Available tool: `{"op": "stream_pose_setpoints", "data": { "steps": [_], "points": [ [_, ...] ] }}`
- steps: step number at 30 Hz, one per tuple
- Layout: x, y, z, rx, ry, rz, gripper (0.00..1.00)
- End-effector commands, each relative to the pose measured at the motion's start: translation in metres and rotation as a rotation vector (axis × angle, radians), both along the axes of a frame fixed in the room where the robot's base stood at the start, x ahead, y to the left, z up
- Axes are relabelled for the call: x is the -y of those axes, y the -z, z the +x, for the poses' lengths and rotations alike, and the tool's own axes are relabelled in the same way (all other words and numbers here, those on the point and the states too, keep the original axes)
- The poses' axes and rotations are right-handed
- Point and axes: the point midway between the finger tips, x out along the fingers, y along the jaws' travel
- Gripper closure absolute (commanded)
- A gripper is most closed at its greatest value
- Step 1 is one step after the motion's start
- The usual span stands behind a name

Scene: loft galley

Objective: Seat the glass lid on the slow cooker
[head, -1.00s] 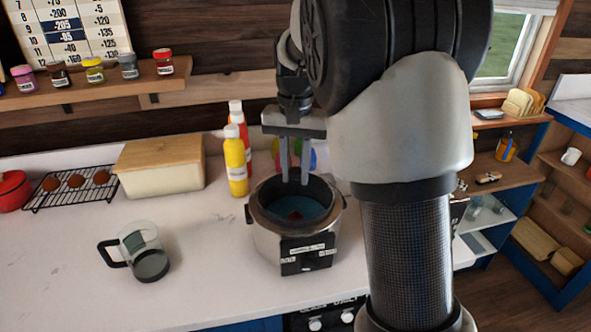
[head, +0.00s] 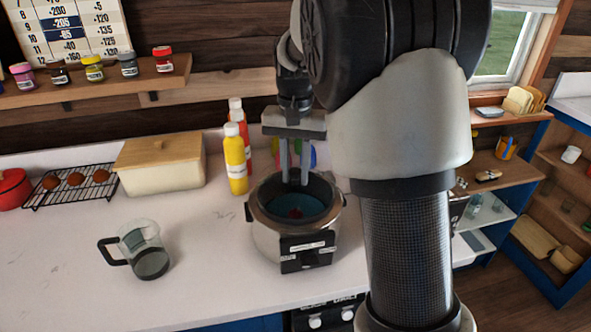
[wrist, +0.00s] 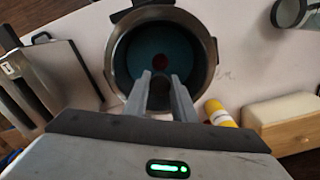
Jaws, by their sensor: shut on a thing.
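The slow cooker (head: 274,239) stands on the pale counter, a metal pot with a dark front panel; the wrist view shows it from above (wrist: 211,60). My gripper (head: 291,182) points down over the cooker's mouth. In the wrist view its fingers (wrist: 160,82) are close together with a small dark piece between them, which looks like the knob of the glass lid (wrist: 140,55). The clear glass is hard to make out against the teal interior, where a red spot shows. I cannot tell whether the lid's edge touches the cooker's rim.
Yellow (head: 236,160) and red bottles stand close behind the cooker. A glass jug (head: 146,250) is at the left front, with free counter between. A bread box (head: 160,180), a rack of brown items (head: 72,184) and a red pot (head: 12,190) line the back left.

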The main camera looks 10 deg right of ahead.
Motion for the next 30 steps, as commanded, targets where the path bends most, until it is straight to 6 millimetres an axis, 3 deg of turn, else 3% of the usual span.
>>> {"op": "stream_pose_setpoints", "data": {
  "steps": [14, 15, 18, 30],
  "points": [
    [-0.0001, 0.0025, 0.0003, 0.001, 0.0, 0.0, 1.0],
    [-0.0001, 0.0024, 0.0003, 0.001, 0.0, 0.0, 0.73],
    [-0.0001, 0.0025, 0.0003, 0.001, 0.0, 0.0, 0.56],
    [-0.0002, -0.0002, -0.0001, 0.0, 0.0, 0.0, 0.54]
  ]
}}
